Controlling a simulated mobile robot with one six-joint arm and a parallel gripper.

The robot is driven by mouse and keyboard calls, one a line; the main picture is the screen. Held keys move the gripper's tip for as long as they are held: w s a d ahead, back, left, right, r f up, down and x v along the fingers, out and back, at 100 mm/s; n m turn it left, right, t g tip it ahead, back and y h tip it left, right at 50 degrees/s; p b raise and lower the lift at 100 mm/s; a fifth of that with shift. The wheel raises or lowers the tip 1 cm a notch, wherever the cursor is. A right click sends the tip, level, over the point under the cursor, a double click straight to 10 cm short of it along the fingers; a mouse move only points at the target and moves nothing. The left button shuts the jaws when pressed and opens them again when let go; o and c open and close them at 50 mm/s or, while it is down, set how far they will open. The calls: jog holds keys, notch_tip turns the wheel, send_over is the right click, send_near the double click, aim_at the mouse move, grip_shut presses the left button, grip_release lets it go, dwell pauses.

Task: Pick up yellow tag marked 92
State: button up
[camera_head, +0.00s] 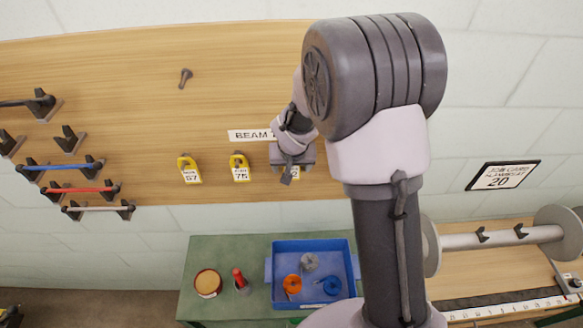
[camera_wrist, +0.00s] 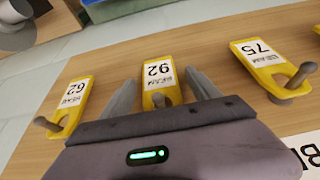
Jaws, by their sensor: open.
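The yellow tag marked 92 (camera_wrist: 158,78) hangs on a peg on the wooden board, seen in the wrist view between the two fingers of my gripper (camera_wrist: 160,82). My gripper is open, with one finger on each side of the tag and a gap visible. I cannot tell how close the fingers are in depth.
In the head view a tag marked 57 (camera_head: 189,171) hangs farther left. A blue tray (camera_head: 345,246) stands on the green table below.

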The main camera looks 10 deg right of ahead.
jog(key=shift+s, duration=0.1)
jog(key=shift+r, duration=0.1)
jog(key=c, duration=1.4)
